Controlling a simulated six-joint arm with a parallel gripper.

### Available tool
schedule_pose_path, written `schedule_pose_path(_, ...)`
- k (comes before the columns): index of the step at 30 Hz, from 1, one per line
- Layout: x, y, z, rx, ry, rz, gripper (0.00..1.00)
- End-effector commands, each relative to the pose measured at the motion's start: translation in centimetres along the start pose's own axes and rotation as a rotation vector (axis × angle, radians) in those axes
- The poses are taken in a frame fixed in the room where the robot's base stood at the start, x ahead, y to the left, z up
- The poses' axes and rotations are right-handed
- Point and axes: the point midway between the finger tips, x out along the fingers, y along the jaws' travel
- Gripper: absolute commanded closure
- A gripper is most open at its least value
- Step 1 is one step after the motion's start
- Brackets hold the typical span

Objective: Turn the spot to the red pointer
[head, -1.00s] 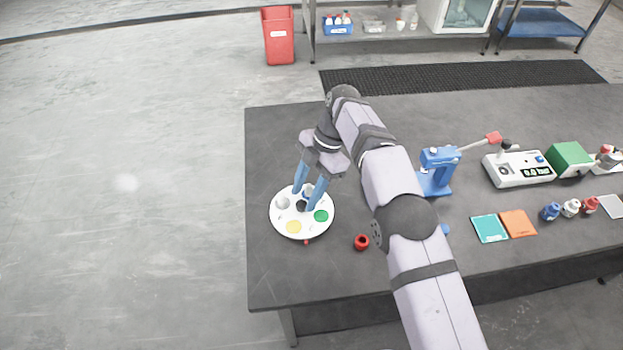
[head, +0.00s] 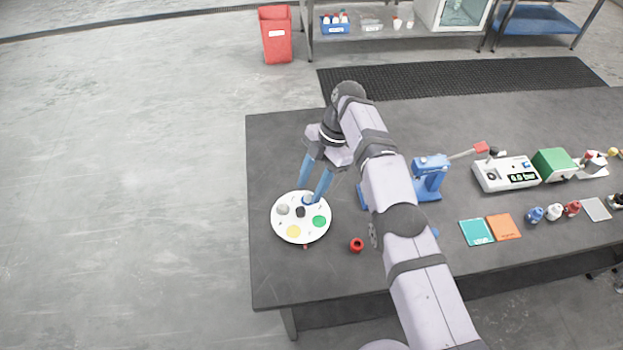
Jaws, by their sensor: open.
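A round white disc (head: 301,224) lies on the left part of the table. It bears a grey spot (head: 282,209) at upper left, a yellow spot (head: 293,231) at lower left, a green spot (head: 319,221) at right and a blue spot (head: 308,199) at the top, partly covered by a finger. A black knob (head: 300,211) stands at its middle. A small red pointer (head: 305,246) sits at the disc's near edge, between the yellow and green spots. My gripper (head: 311,192) is open and empty, its blue fingers over the disc's far side, apart from the knob.
A red ring (head: 357,245) lies right of the disc. A blue device (head: 430,177) with a lever stands behind my arm. Teal (head: 477,232) and orange (head: 504,227) cards, a white scale (head: 507,174) and small bottles are further right. The table left of the disc is clear.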

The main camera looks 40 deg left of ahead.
Motion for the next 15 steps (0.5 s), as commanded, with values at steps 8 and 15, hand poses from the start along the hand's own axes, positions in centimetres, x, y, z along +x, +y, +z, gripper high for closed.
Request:
schedule_pose_path(8,-0.03,-0.01,0.04,0.000,0.000,0.000,0.60)
schedule_pose_path(15,0.51,0.32,-0.75,-0.017,-0.001,-0.004,0.60)
